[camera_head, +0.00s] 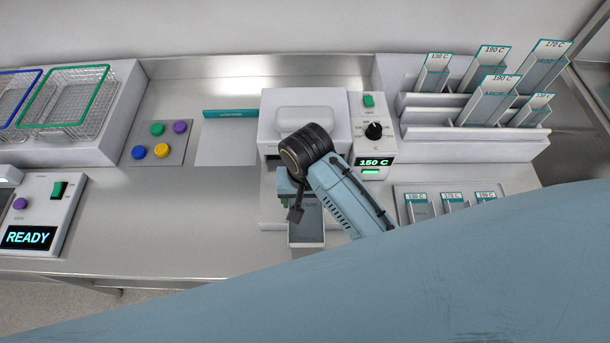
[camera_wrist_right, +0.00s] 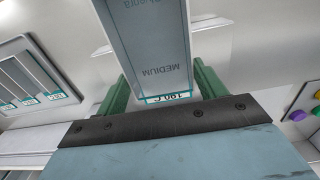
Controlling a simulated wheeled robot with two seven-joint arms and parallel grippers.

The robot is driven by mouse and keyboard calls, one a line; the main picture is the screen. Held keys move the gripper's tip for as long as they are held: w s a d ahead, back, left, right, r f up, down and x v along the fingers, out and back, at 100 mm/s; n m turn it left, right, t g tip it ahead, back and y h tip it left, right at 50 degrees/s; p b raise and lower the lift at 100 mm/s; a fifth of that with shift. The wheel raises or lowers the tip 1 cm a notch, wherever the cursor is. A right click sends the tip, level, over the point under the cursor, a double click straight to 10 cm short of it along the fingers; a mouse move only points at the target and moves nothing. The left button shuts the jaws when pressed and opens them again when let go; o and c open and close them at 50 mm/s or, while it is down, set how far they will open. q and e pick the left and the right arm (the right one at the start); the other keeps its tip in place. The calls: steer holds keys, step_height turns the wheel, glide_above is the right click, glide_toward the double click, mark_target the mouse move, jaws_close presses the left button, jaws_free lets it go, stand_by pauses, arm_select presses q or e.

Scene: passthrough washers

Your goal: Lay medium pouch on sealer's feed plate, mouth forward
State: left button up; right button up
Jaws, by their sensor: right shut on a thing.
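My right gripper (camera_head: 296,204) is over the front of the white sealer (camera_head: 303,125), its green fingers mostly hidden by the wrist. It is shut on a grey-blue pouch with a teal edge (camera_head: 306,236), which extends toward the front of the sealer. In the right wrist view the pouch (camera_wrist_right: 155,45) sits between both green fingers; it reads MEDIUM upside down and has a teal-framed temperature label at its near end. The sealer's pale front plate (camera_head: 270,214) is partly covered by gripper and pouch. Whether the pouch touches it I cannot tell. My left gripper is out of view.
The sealer's control box (camera_head: 374,140) displays 150 C. A pouch rack (camera_head: 478,140) stands at right, with a tray of labelled pouches (camera_head: 450,197) in front. Button panel (camera_head: 160,143), wire baskets (camera_head: 70,100) and READY box (camera_head: 38,215) are at left.

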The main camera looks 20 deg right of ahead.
steer(key=w, duration=0.2)
steer(key=w+d, duration=0.1)
steer(key=w, duration=0.3)
steer(key=shift+d, duration=0.35)
steer(key=shift+w+d+f, duration=0.1)
steer(key=shift+w+d, duration=0.05)
steer(key=shift+w, duration=0.3)
step_height(320, 180, down, 2)
steer(key=shift+f, duration=0.5)
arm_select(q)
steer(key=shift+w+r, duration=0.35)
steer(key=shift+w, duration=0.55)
arm_select(e)
steer(key=shift+f, duration=0.2)
steer(key=o, duration=0.9)
steer(key=shift+o, duration=0.2)
